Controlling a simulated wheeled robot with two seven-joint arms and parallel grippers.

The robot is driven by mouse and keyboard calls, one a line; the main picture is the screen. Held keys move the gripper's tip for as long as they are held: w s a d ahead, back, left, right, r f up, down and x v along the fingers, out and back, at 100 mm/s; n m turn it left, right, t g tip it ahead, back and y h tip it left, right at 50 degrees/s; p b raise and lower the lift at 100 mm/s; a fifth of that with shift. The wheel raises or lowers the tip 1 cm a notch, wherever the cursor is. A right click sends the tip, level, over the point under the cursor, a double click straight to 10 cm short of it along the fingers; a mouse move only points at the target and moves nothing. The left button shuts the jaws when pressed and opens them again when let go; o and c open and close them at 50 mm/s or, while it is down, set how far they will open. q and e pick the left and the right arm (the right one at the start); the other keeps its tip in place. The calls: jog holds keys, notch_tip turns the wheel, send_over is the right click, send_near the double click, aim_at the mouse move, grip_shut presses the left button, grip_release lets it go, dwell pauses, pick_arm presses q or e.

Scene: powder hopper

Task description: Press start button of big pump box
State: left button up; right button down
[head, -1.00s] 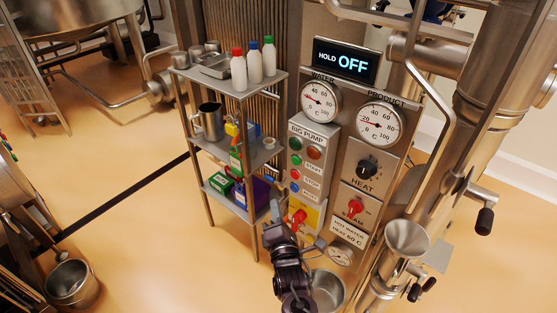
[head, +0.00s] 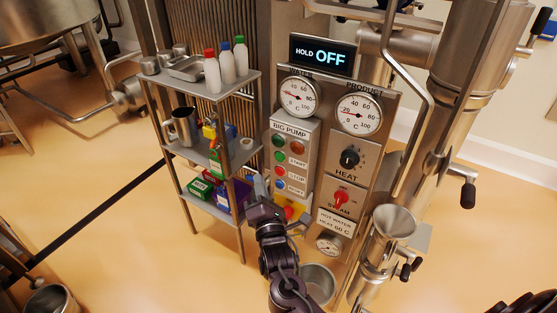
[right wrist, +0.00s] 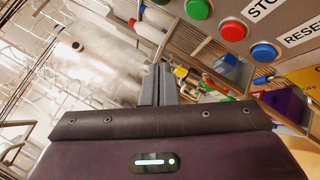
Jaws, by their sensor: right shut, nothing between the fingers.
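The big pump box (head: 289,129) is a grey panel with a green and a red lamp on top. Below them are a green start button (head: 279,156), a red stop button (head: 280,171) and a blue reset button (head: 281,184). My right gripper (head: 258,184) is shut and empty, with its tips low and left of the box, near the reset button's height. In the right wrist view its shut fingers (right wrist: 158,85) stand apart from the green button (right wrist: 198,9), red button (right wrist: 233,30) and blue button (right wrist: 264,53). My left gripper is not in view.
A shelf rack (head: 238,88) with bottles, a jug and boxes stands close to the left of the box. A heat panel (head: 348,159) with gauges is on the right. A steel funnel (head: 394,222) and pipes stand further right. Open floor lies in front.

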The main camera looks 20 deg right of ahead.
aim_at(275, 155)
jog(key=w+d, duration=0.2)
jog(key=w+d+b, duration=0.1)
jog(key=w+d, duration=0.1)
jog(key=d, duration=0.1)
jog(key=shift+d, duration=0.1)
dwell(0.7)
dwell(1.4)
jog(key=shift+w+d, duration=0.25)
jog(key=shift+d, duration=0.05)
jog(key=shift+w+d, duration=0.2)
jog(key=shift+d, duration=0.15)
dwell(0.8)
jog(key=shift+a+r, duration=0.1)
jog(key=shift+s+a+p, duration=0.5)
jog(key=shift+a+p, duration=0.05)
